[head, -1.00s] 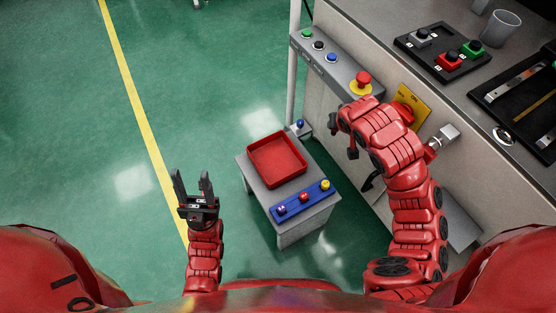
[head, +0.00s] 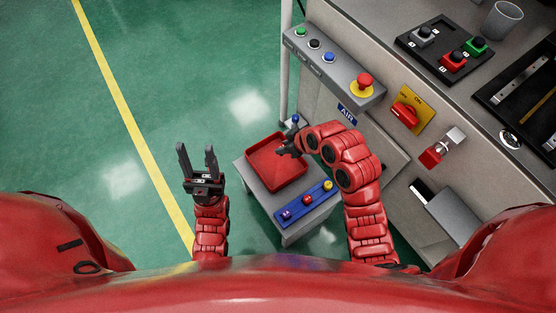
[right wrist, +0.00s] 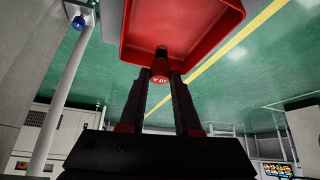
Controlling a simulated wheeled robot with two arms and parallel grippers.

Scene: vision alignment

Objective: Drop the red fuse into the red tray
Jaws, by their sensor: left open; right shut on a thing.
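The red tray (head: 262,184) sits on a small grey stand, and its inside looks empty where I can see it. My right gripper (head: 287,150) is over the tray's right part. In the right wrist view my right gripper (right wrist: 161,90) is shut on the red fuse (right wrist: 160,76), a small red cylinder with white lettering and a dark end. The red tray (right wrist: 183,48) is just beyond the fuse there. I cannot make out the fuse clearly in the head view. My left gripper (head: 197,163) is open and empty, left of the stand.
A blue strip (head: 308,204) with several coloured knobs lies on the stand's front. A grey button box (head: 335,68) with a red emergency button is on the machine at right. A yellow plate (head: 413,108) with a red switch is beside it. Green floor is clear at left.

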